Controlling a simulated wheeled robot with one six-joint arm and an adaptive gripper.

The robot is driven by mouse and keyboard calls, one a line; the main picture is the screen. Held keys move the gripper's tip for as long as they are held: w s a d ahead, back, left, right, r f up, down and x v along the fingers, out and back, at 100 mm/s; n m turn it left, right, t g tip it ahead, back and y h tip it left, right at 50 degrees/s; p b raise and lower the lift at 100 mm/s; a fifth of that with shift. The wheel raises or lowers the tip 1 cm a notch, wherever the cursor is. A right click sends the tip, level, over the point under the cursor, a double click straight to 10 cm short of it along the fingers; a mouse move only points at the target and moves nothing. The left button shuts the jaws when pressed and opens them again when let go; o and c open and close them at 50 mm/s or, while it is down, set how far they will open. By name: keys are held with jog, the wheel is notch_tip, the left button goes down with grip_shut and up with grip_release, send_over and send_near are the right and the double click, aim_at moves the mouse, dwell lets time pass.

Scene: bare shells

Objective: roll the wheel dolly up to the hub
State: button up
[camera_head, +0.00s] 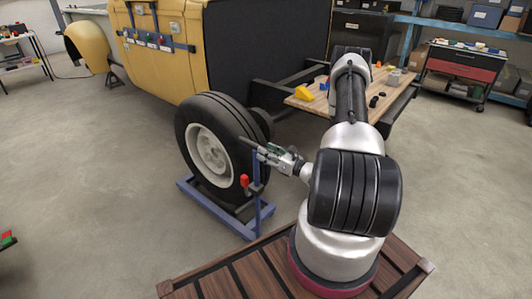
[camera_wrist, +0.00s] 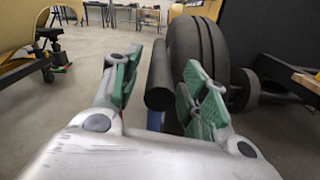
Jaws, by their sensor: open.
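The wheel dolly (camera_head: 226,219) is a low blue frame on the floor with an upright post at its near right end. It carries an upright black tyre with a cream rim (camera_head: 208,150), which also shows in the wrist view (camera_wrist: 198,45). A dark handle bar (camera_wrist: 160,78) tops the post, and a red knob (camera_head: 244,181) sits beside it. My gripper (camera_head: 262,150) is at the handle, open, with its green-padded fingers on either side of the bar in the wrist view. I cannot tell whether they touch it. A dark round part (camera_wrist: 243,88) behind the tyre may be the hub; the tyre partly hides it.
The yellow car body (camera_head: 185,55) stands behind the wheel, its dark chassis rail (camera_head: 285,92) reaching right. A wooden bench top (camera_head: 318,98) with small parts is beyond my arm. A tool cart (camera_head: 462,70) stands at the back right.

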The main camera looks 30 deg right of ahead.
jog(key=shift+w+a, duration=0.15)
jog(key=shift+w, duration=0.25)
grip_shut()
